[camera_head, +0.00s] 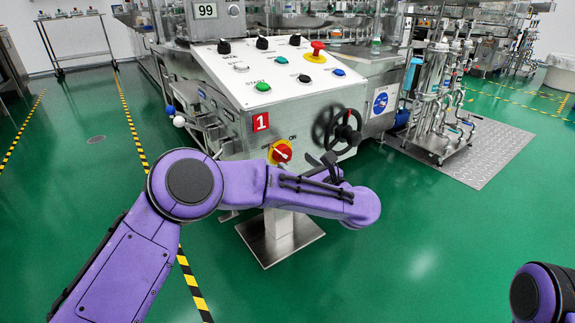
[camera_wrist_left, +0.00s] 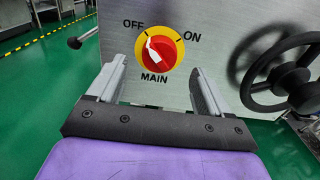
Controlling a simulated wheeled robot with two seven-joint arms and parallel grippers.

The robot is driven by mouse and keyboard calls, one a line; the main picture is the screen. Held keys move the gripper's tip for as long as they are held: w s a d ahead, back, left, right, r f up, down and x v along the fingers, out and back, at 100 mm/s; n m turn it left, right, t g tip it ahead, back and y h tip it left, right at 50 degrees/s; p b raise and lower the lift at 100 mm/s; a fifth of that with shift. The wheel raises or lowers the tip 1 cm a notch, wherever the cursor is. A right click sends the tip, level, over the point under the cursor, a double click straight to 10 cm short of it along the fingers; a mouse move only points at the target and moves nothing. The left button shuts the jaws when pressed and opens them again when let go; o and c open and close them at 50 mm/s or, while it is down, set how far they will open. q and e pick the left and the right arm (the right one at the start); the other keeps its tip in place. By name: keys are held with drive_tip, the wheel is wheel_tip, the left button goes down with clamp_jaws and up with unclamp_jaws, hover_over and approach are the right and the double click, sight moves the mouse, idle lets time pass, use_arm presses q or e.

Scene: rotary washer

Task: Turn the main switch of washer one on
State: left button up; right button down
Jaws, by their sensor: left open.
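The main switch of washer one (camera_head: 280,152) is a red rotary knob on a yellow disc, on the front of the steel control box beside a red "1" label. My left gripper (camera_wrist_left: 159,68) is open and empty. Its two fingers point toward the panel, one on each side of the switch in that view, with no visible contact. In the head view my left forearm passes just below the switch. My right gripper is out of view.
A black handwheel (camera_head: 345,131) is right of the switch, and also close to the right finger in the left wrist view (camera_wrist_left: 290,75). Buttons and a red emergency stop (camera_head: 317,50) are on the sloped top panel (camera_head: 250,65). The green floor in front is clear.

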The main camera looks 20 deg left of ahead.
sight(287, 156)
use_arm(q)
drive_tip(key=b+x, duration=0.1)
drive_tip(key=x, duration=0.3)
drive_tip(key=shift+w+a+f, duration=0.15)
drive_tip(key=shift+w+a, duration=0.35)
use_arm(e)
drive_tip(key=shift+s+a+f+n+g+y, duration=0.15)
drive_tip(key=shift+s+f+n+g, duration=0.1)
drive_tip(key=shift+f, duration=0.2)
drive_tip(key=shift+s+f+n+g+y, duration=0.15)
drive_tip(key=shift+s+f, duration=0.05)
drive_tip(key=shift+f, duration=0.25)
use_arm(q)
drive_tip(key=c, duration=1)
use_arm(e)
drive_tip(key=shift+r, duration=0.1)
